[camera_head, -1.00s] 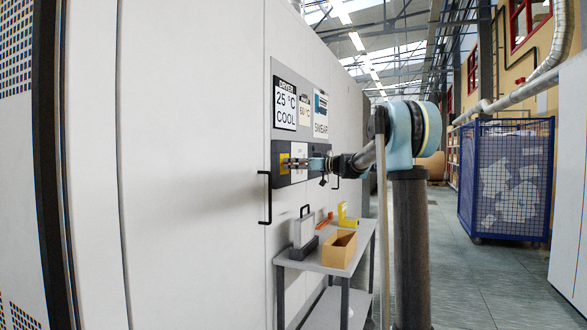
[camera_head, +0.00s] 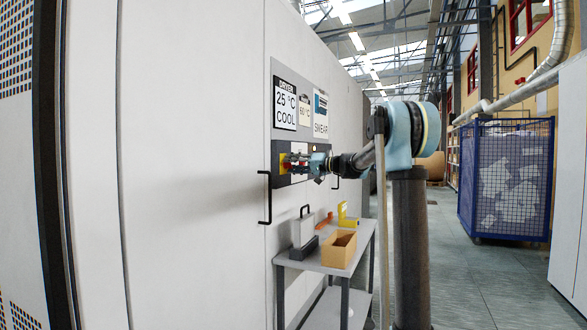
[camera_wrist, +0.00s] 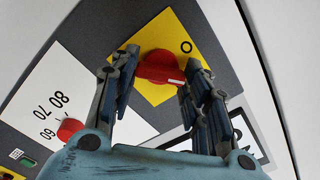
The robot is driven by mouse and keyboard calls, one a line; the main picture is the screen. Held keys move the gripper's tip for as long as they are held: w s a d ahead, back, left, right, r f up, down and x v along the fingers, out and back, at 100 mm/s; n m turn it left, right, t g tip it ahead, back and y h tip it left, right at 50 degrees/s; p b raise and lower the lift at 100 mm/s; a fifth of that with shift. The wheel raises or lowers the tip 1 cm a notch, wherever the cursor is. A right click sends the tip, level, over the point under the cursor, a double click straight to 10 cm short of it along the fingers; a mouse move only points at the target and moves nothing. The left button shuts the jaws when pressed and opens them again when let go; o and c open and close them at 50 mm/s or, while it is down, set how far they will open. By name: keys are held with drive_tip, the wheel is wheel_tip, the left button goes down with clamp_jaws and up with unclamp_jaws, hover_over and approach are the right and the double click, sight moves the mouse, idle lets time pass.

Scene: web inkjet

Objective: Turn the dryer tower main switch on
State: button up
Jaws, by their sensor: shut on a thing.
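The main switch is a red rotary knob (camera_wrist: 158,67) on a yellow plate (camera_wrist: 152,96), seen in the wrist view. An "O" is printed on the plate near the knob's upper right. A white mark shows at the knob's right end, below the "O"; any other position mark is hidden. My gripper (camera_wrist: 161,69) is shut on the knob, one finger at each end of it. In the head view my gripper (camera_head: 300,163) reaches the dark control panel (camera_head: 290,180) on the white dryer wall, and covers much of the panel.
A second red knob (camera_wrist: 69,129) sits on a white dial plate with numbers, close to my left finger. A black handle (camera_head: 265,198) juts from the wall. A cart (camera_head: 330,262) with boxes stands below. A blue mesh cage (camera_head: 506,180) stands right, beyond open floor.

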drive_tip(key=shift+w+d+f+m, duration=0.1)
drive_tip(key=shift+m, duration=1.8)
drive_tip(key=shift+w+d+m, duration=0.1)
drive_tip(key=shift+m, duration=1.8)
drive_tip(key=o, duration=1.1)
drive_tip(key=shift+a+f, duration=0.1)
drive_tip(key=shift+c, duration=0.2)
drive_tip(key=shift+s, duration=0.1)
drive_tip(key=v, duration=1.2)
